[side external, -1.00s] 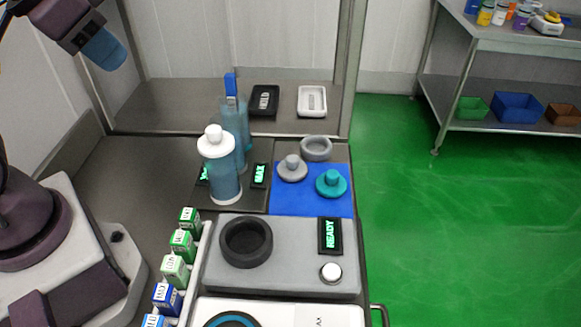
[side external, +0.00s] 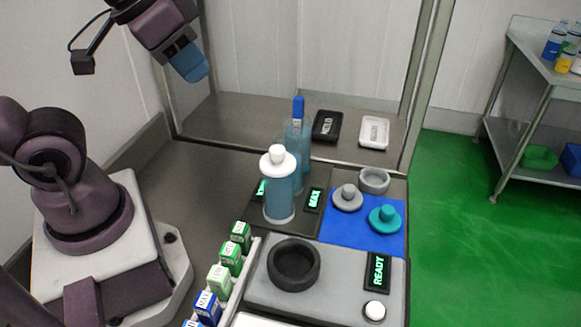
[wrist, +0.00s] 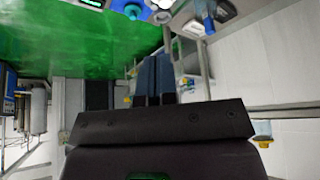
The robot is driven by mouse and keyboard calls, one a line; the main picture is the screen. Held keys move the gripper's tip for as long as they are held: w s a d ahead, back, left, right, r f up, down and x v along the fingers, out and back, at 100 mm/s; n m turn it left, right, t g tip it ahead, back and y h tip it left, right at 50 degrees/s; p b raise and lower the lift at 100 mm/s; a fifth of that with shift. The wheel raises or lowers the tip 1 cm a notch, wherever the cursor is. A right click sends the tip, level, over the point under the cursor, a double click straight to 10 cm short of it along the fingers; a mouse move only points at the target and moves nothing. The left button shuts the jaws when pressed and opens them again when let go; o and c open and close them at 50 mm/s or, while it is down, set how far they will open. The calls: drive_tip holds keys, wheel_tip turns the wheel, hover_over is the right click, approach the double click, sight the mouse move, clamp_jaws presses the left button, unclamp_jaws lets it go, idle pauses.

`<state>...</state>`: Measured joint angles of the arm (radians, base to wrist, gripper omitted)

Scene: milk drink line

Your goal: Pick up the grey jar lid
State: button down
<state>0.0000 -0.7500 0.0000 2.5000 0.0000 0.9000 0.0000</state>
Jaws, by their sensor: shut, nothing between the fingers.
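The grey jar lid (side external: 347,198), a disc with a round knob, lies knob up on a blue mat (side external: 345,235) in the side view. A teal lid (side external: 385,219) of similar shape lies to its right, and a grey ring (side external: 373,180) stands just behind it. My gripper (side external: 195,66) is at the upper left, high above the bench and well away from the lid. Its blue fingers are shut and empty; they also show in the wrist view (wrist: 155,76). I cannot clearly pick out the grey lid in the wrist view.
A bottle with a white top (side external: 280,185) and a taller one with a blue top (side external: 297,130) stand left of the mat. In front are a black ring (side external: 293,262) on a grey unit and several small cartons (side external: 230,258). Two trays (side external: 374,132) lie behind.

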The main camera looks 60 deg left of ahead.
drive_tip(key=shift+c, duration=1.4)
unclamp_jaws()
drive_tip(key=n+g, duration=0.6)
drive_tip(key=n, duration=1)
hover_over(351, 189)
wheel_tip(351, 189, down, 21)
wheel_tip(351, 189, down, 13)
drive_tip(key=shift+a+r, duration=0.1)
